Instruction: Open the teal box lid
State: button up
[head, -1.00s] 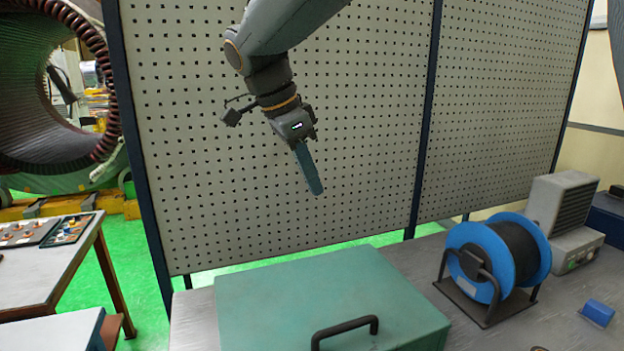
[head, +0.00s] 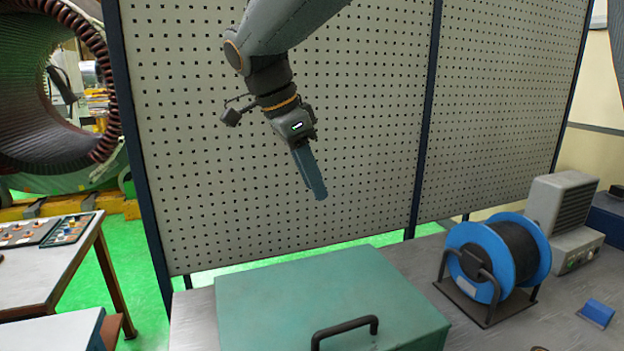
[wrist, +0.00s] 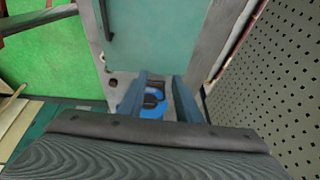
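The teal box (head: 285,295) sits on the grey bench at the bottom of the head view, its flat lid down. A dark bar handle (head: 345,328) is on the lid near its front edge. In the wrist view, the lid (wrist: 160,30) is at the top and the handle (wrist: 104,20) is at its left edge. My gripper (head: 312,192) hangs in the air above and behind the box, well apart from the handle, fingers pointing down. In the wrist view its two fingers (wrist: 160,82) stand apart with nothing held between them. The box's front is cut off in the head view.
A blue cable reel (head: 495,262) stands right of the box, with a grey vented unit (head: 563,215) behind it and a small blue block (head: 597,313) in front. A perforated panel (head: 370,130) stands close behind my gripper. The air above the lid is clear.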

jog(key=b+v, duration=0.2)
jog(key=v, duration=0.5)
jog(key=shift+a+r+b, duration=0.15)
jog(key=shift+r+b, duration=0.25)
jog(key=shift+s, duration=0.1)
